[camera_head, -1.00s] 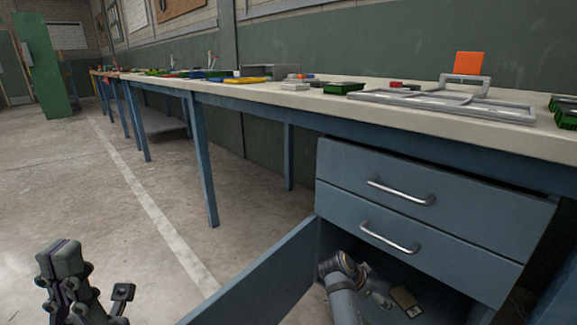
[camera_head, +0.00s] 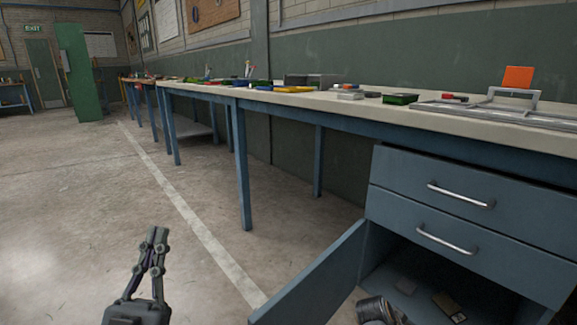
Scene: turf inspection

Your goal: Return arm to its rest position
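My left gripper (camera_head: 156,236) points up at the bottom left, over the bare floor. Its two fingers are together, with nothing seen between them. A grey rounded part of my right arm (camera_head: 374,309) shows at the bottom edge, by the open lower part of the blue cabinet (camera_head: 455,232). The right gripper itself is not seen.
The blue cabinet door (camera_head: 318,280) stands open towards me. The workbench (camera_head: 300,100) runs along the wall with trays and parts. The floor at left is clear.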

